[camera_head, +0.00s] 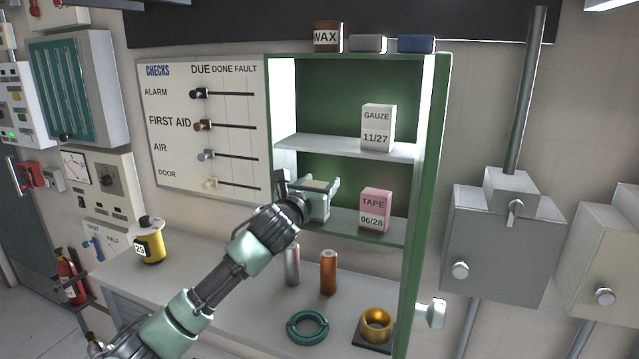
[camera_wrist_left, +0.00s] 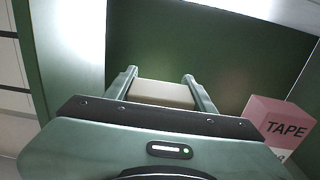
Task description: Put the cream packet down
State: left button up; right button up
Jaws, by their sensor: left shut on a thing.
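The cream packet (camera_head: 317,186) is between the fingers of my left gripper (camera_head: 322,184), inside the open green cabinet. The left wrist view shows the packet (camera_wrist_left: 162,93) held between both fingers (camera_wrist_left: 160,84). My left gripper is shut on it. It is at the lower shelf (camera_head: 345,226), left of the pink TAPE box (camera_head: 375,209). The gripper hides part of the packet, and I cannot tell whether the packet touches the shelf. My right gripper is not in view.
A white GAUZE box (camera_head: 377,128) stands on the upper shelf (camera_head: 310,145). The TAPE box (camera_wrist_left: 279,129) is close on the right in the wrist view. Two cylinders, a teal ring (camera_head: 307,326) and a gold ring (camera_head: 376,323) are on the counter below. A yellow canister (camera_head: 150,244) stands left.

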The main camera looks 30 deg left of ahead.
pick_arm(q)
jog(key=o, duration=1.4)
jog(key=b+v, duration=0.3)
jog(key=v, duration=0.9)
jog(key=shift+b, duration=0.4)
